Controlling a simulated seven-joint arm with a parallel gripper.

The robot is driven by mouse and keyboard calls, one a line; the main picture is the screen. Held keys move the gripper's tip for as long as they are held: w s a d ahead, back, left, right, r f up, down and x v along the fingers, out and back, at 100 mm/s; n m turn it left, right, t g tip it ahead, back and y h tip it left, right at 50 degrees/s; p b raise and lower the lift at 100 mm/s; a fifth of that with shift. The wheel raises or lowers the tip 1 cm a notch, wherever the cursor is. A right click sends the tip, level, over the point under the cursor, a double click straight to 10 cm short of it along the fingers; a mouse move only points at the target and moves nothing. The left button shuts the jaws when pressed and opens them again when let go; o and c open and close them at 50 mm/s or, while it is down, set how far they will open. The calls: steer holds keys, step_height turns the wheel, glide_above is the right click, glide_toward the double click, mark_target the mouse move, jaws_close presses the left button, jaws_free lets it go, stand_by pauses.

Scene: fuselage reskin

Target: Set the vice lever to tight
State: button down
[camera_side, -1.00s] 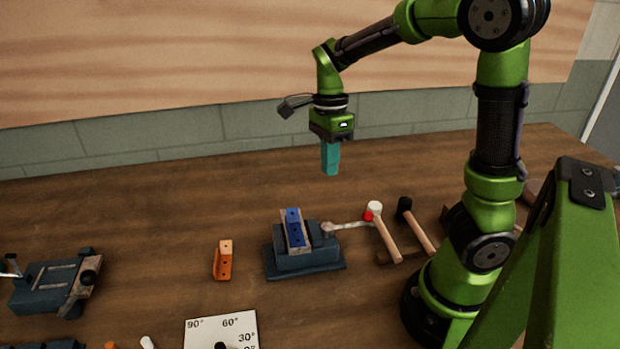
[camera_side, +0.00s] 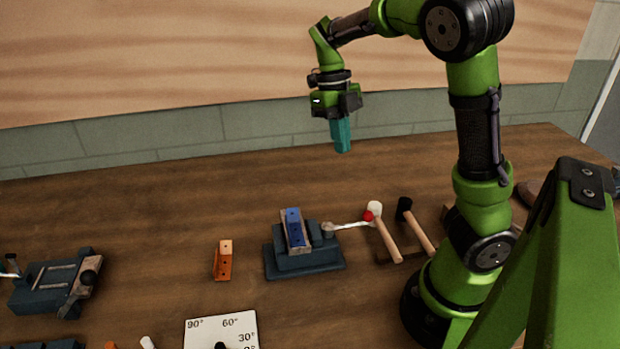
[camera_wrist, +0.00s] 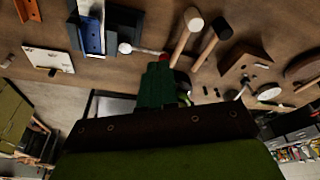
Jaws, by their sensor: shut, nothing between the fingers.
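The vice (camera_side: 303,262) is a dark block on the bench with a blue drilled piece (camera_side: 295,228) between its jaws. Its lever (camera_side: 346,226) is a pale bar with a red knob (camera_side: 368,216), pointing right from the vice toward the mallets. In the wrist view the vice (camera_wrist: 122,32) is at the top, and the lever (camera_wrist: 142,50) runs right to the red knob, just beyond my fingertips. My gripper (camera_side: 342,150) is shut and empty, high above the bench behind the vice and lever, touching nothing. It also shows in the wrist view (camera_wrist: 160,62).
A white-headed mallet (camera_side: 386,236) and a black-headed mallet (camera_side: 418,228) lie close right of the lever. An orange drilled block (camera_side: 223,262) stands left of the vice. An angle plate (camera_side: 205,332) lies in front, and another vice (camera_side: 55,285) is at far left.

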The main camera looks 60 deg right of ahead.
steer(key=shift+f, duration=0.1)
steer(key=s+a+f, duration=0.2)
steer(key=s+f, duration=0.4)
steer(key=f, duration=0.4)
steer(key=shift+f, duration=0.35)
